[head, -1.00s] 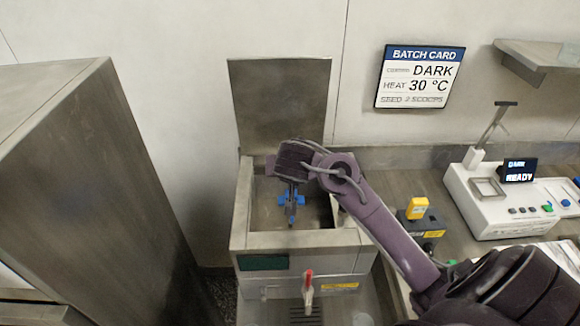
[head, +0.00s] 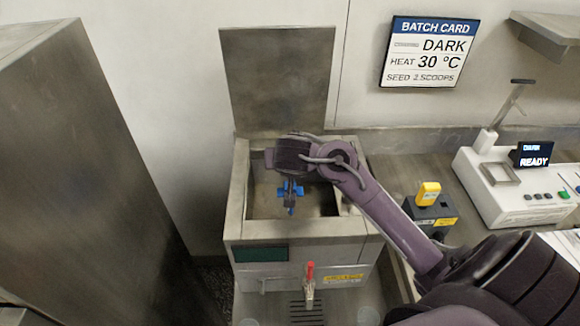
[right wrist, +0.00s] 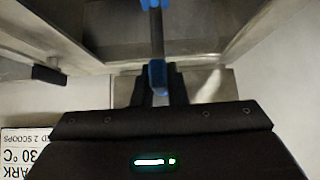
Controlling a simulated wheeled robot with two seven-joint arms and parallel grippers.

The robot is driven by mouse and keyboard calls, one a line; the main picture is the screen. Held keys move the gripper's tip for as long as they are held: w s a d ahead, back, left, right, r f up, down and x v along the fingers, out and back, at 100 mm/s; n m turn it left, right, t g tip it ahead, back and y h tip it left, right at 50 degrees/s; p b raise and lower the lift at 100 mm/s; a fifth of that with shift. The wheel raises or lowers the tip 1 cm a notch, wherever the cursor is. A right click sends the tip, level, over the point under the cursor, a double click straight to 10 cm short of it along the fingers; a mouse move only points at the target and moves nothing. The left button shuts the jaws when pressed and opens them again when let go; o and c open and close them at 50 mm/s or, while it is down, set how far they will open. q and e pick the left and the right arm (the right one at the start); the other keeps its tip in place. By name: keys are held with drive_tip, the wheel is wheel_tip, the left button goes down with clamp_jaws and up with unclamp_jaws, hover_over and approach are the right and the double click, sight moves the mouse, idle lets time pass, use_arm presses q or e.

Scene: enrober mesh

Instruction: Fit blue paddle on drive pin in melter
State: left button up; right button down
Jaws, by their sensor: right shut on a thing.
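The blue paddle (head: 290,190) hangs over the open basin of the metal melter (head: 300,240) in the head view. My right gripper (head: 291,203) is shut on the paddle. In the right wrist view the paddle's blue end (right wrist: 157,74) sits between the fingertips of my right gripper (right wrist: 158,90), with a grey shaft and another blue part beyond it. The drive pin cannot be made out in either view. My left gripper is not in view.
The melter's raised lid (head: 278,80) stands behind the basin. A red-handled tap (head: 310,280) is on its front. A tall metal cabinet (head: 85,180) is at left. A yellow-topped box (head: 430,205) and a white machine (head: 500,190) are at right.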

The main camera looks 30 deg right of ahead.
idle(0.5)
drive_tip(key=b, duration=0.5)
hover_over(298, 190)
drive_tip(key=a, duration=0.2)
drive_tip(key=f, duration=0.4)
drive_tip(key=w+f, duration=0.1)
drive_tip(key=f, duration=0.1)
idle(1.0)
drive_tip(key=shift+f+b, duration=0.9)
drive_tip(key=shift+f, duration=0.15)
drive_tip(key=shift+r, duration=0.2)
drive_tip(key=shift+r+p, duration=0.65)
drive_tip(key=shift+p, duration=0.15)
idle(1.2)
